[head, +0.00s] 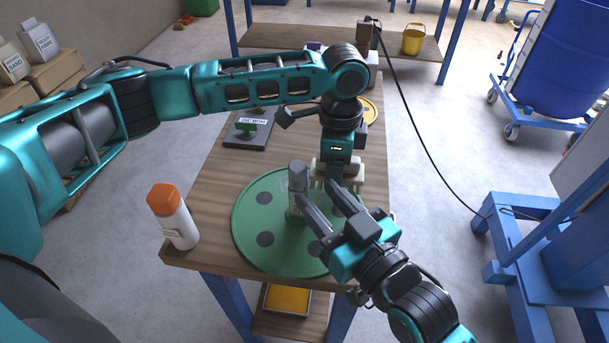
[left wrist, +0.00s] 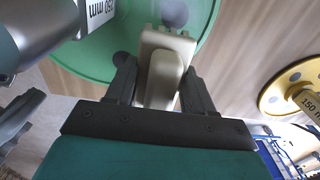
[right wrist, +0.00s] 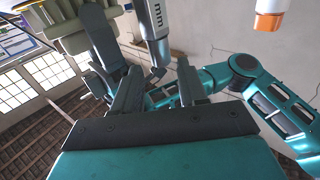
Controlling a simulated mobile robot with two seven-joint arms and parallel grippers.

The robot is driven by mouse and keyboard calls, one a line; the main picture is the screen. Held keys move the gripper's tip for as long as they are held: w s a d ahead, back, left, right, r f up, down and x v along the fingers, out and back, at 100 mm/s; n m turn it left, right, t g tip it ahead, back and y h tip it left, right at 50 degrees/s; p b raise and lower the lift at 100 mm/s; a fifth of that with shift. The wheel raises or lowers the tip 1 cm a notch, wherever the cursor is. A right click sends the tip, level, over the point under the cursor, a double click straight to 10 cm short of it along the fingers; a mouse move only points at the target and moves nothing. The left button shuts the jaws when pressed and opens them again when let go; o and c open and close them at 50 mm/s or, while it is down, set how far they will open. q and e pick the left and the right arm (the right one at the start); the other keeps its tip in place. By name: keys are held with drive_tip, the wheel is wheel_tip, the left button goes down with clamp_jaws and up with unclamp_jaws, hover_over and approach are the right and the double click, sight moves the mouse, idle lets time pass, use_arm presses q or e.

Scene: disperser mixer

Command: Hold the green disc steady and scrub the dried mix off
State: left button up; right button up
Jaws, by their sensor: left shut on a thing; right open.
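The green disc (head: 262,205) lies flat near the table's front edge, with several dark round spots on its face. A grey post (head: 298,175) with a white label stands upright at its middle; it also shows in the right wrist view (right wrist: 154,25). My left gripper (left wrist: 155,85) is shut on a beige brush-like tool (left wrist: 165,55), held over or at the disc's far right side. I cannot tell whether the tool touches the disc. My right gripper (head: 320,193) is open, its fingertips close to the post; contact is unclear. I cannot make out dried mix.
A white bottle with an orange cap (head: 173,215) stands left of the disc. A dark stand with a green piece (head: 248,130) and a yellow disc (head: 369,110) lie farther back. A black cable (head: 410,120) hangs right of the table. The table's left middle is clear.

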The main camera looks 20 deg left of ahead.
sight(303, 178)
drive_tip(key=x, duration=0.7)
drive_tip(key=shift+w+a, duration=0.1)
clamp_jaws()
idle(0.5)
drive_tip(key=shift+c, duration=1)
unclamp_jaws()
drive_tip(key=c, duration=0.5)
drive_tip(key=shift+o, duration=0.2)
